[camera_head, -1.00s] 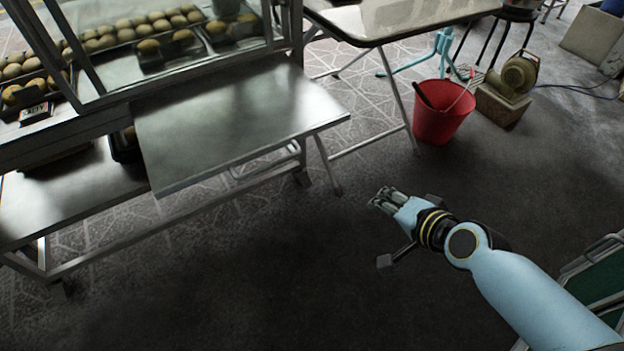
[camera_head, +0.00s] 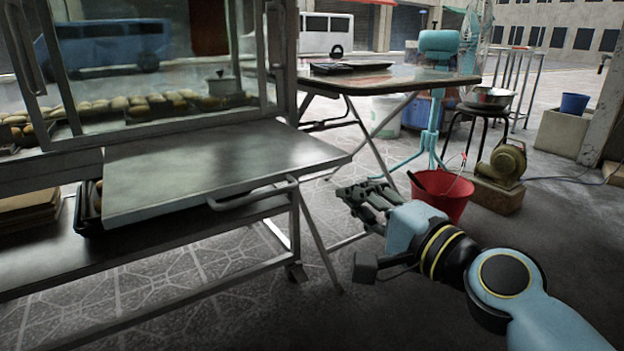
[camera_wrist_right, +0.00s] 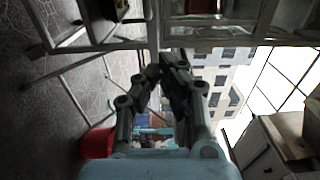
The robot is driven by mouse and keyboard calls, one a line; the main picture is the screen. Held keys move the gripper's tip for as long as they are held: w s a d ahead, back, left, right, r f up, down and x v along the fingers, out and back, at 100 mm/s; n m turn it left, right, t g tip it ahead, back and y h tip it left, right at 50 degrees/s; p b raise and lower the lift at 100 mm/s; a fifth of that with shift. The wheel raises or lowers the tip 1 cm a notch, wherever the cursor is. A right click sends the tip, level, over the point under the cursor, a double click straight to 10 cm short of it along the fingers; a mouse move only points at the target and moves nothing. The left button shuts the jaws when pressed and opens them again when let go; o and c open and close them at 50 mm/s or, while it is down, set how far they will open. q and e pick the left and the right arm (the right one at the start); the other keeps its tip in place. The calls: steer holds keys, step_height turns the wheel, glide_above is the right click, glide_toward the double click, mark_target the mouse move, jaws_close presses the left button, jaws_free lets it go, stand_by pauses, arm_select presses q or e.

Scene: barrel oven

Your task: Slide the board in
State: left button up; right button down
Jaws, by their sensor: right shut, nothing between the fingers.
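The board (camera_head: 225,165) is a flat grey metal sheet. In the head view it sticks out from under the glass cabinet at the left, above the cart's lower shelf. A bar handle (camera_head: 255,198) shows below its front edge. My right gripper (camera_head: 358,197) is to the right of the board's right corner, apart from it in the picture. Its fingers are closed and empty. In the right wrist view the fingers (camera_wrist_right: 166,68) meet near the centre; I cannot clearly make out the board there. My left gripper is not in view.
A folding table (camera_head: 400,80) stands behind, with a red bucket (camera_head: 445,192) and a blower (camera_head: 503,163) to its right. The glass cabinet (camera_head: 160,75) holds buns. A dark tray (camera_head: 90,210) sits under the board. Open floor lies in front of the cart.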

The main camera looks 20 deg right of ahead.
mark_target(312, 170)
steer(key=b+x, duration=0.2)
steer(key=x, duration=1)
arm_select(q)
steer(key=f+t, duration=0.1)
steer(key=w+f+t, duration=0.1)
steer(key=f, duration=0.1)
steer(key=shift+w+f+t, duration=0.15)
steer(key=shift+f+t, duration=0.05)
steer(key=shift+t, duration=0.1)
